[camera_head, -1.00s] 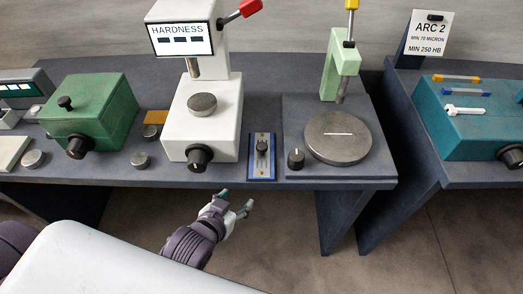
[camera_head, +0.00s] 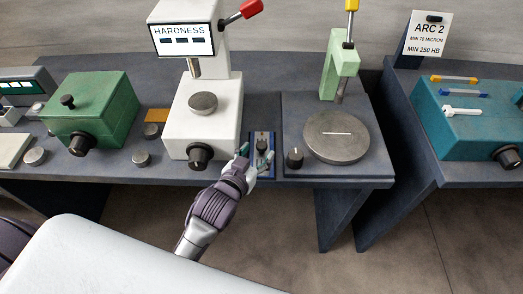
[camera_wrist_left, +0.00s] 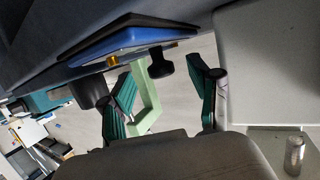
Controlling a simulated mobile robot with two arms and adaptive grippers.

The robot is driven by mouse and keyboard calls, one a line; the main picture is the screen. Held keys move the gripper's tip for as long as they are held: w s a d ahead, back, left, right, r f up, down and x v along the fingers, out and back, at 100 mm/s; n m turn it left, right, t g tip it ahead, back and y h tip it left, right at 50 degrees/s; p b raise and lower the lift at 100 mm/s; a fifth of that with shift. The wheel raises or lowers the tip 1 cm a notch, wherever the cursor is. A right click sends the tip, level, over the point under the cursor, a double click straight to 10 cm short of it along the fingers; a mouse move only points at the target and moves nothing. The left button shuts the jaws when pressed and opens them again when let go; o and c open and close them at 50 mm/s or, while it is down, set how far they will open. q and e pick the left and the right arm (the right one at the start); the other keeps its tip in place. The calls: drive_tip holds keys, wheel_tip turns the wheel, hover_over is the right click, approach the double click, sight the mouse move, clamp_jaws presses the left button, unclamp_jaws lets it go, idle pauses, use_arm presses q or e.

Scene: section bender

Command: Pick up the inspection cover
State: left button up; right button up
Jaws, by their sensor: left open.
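A small blue-edged plate with a dark knob, which I take for the inspection cover (camera_head: 262,136), lies on the dark bench between the hardness tester and the round turntable. It also shows in the left wrist view as a blue slab (camera_wrist_left: 125,42) with a black knob (camera_wrist_left: 159,66) standing out from it. My left gripper (camera_head: 257,157) is at the front part of this plate, open. In the left wrist view its green-padded fingers (camera_wrist_left: 165,80) are apart, with the knob between and slightly beyond them. I cannot tell if either finger touches it. My right gripper is not in view.
The white hardness tester (camera_head: 204,115) stands close on the left, its black dial (camera_head: 200,155) near my gripper. A turntable (camera_head: 336,140) with a small black knob (camera_head: 294,158) is close on the right. A green box (camera_head: 95,110) stands further left.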

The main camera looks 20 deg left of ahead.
sight(259, 150)
use_arm(q)
drive_tip(key=x, duration=0.3)
drive_tip(key=shift+w+f, duration=0.15)
drive_tip(key=shift+w, duration=0.25)
clamp_jaws()
